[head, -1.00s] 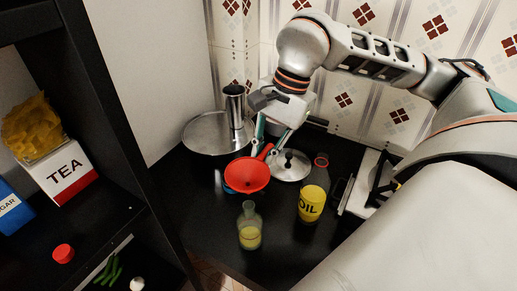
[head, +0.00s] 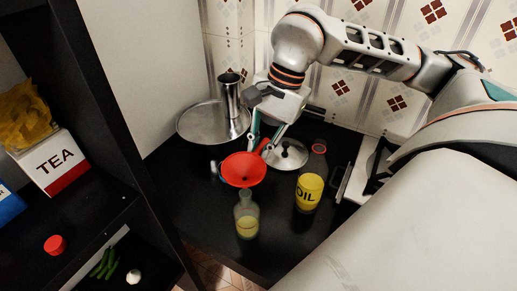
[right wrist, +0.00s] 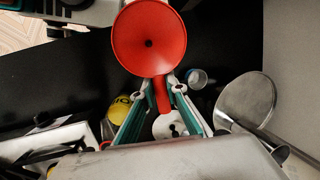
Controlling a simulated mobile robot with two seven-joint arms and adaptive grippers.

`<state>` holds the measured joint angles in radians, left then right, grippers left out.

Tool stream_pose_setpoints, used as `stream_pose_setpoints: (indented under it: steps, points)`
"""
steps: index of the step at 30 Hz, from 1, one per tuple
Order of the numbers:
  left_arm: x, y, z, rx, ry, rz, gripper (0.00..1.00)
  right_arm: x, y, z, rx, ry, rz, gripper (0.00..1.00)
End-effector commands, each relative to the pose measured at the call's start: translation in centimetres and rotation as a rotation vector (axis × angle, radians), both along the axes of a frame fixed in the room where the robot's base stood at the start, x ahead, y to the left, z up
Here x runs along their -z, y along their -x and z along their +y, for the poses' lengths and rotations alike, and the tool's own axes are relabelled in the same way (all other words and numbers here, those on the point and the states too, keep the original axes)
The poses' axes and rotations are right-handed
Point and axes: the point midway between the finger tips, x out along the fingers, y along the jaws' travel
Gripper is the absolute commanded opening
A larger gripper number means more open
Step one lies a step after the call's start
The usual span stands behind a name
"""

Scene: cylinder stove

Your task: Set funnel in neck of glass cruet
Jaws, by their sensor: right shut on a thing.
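The red funnel (head: 243,170) is held by its handle in my right gripper (head: 262,143), which is shut on it. The glass cruet (head: 247,222) stands upright on the black counter, partly filled with yellow liquid. In the head view the funnel appears just above and behind the cruet's neck. The funnel's spout is hidden, so I cannot tell whether it touches the neck. My left gripper is not in view.
A dark shelf (head: 85,225) with a TEA box (head: 53,163) borders the left.

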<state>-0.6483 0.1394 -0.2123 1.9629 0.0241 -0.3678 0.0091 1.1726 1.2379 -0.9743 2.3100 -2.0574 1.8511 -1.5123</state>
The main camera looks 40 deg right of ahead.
Motion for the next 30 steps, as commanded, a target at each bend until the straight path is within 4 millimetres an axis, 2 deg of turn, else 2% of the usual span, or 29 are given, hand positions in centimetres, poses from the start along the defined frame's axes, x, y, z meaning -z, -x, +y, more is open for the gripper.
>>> stream_pose_setpoints:
  steps: [30]
  points:
    - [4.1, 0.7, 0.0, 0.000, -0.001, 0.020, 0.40, 4.6, 0.0, 0.0, 0.001, 0.000, 0.001, 0.00]
